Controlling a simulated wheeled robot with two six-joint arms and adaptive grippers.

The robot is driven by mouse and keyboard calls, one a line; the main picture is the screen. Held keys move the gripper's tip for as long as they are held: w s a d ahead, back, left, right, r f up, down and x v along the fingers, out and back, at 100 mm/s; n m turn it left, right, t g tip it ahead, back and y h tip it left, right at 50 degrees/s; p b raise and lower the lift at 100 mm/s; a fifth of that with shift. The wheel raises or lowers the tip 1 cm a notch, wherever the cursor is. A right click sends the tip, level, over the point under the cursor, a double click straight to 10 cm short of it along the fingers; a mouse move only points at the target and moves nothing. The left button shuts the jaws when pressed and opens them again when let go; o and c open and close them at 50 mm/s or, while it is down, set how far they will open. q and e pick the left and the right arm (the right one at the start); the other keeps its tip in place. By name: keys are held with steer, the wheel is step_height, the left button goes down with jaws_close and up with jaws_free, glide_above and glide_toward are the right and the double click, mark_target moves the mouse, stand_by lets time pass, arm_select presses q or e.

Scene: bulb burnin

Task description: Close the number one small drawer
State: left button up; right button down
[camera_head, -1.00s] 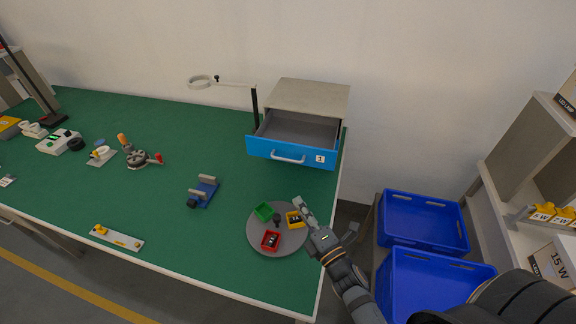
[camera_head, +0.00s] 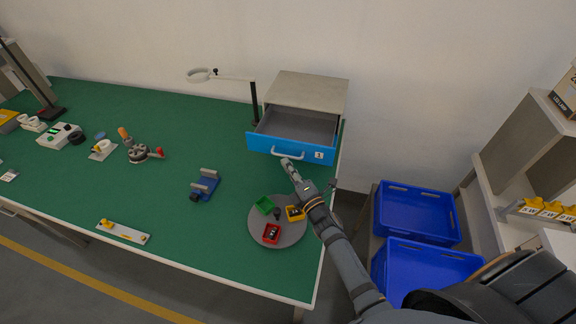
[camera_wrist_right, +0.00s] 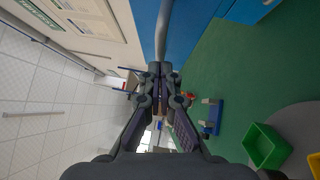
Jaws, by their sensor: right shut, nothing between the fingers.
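The number one small drawer (camera_head: 291,146) has a blue front with a pale bar handle and a label "1". It stands pulled out of its grey cabinet (camera_head: 307,91) at the back right of the green table, and its inside looks empty. My right gripper (camera_head: 287,163) is shut and empty just in front of the drawer, close below the handle. In the right wrist view the shut fingertips (camera_wrist_right: 159,70) point toward the handle bar (camera_wrist_right: 163,32) and the blue front (camera_wrist_right: 184,30). I cannot tell whether they touch. My left gripper is not in view.
A round grey turntable (camera_head: 262,236) with green, yellow and red bins sits near my right forearm. A blue fixture (camera_head: 204,187) lies left of it. A lamp post (camera_head: 254,103) stands beside the cabinet. Blue crates (camera_head: 418,214) are right of the table.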

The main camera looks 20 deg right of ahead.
mark_target(300, 138)
steer(key=w+d+b, duration=0.1)
steer(key=w+d, duration=0.2)
steer(key=w, duration=0.1)
steer(key=w+d+b, duration=0.2)
steer(key=w+d, duration=0.1)
steer(key=w, duration=0.1)
steer(key=w+d+b, duration=0.2)
steer(key=w+d, duration=0.1)
steer(key=w, duration=0.2)
steer(key=shift+w+f, duration=0.1)
steer(key=shift+w+d, duration=0.15)
steer(key=shift+w, duration=0.1)
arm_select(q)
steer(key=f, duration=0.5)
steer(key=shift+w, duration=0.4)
arm_select(e)
steer(key=shift+r, duration=0.3)
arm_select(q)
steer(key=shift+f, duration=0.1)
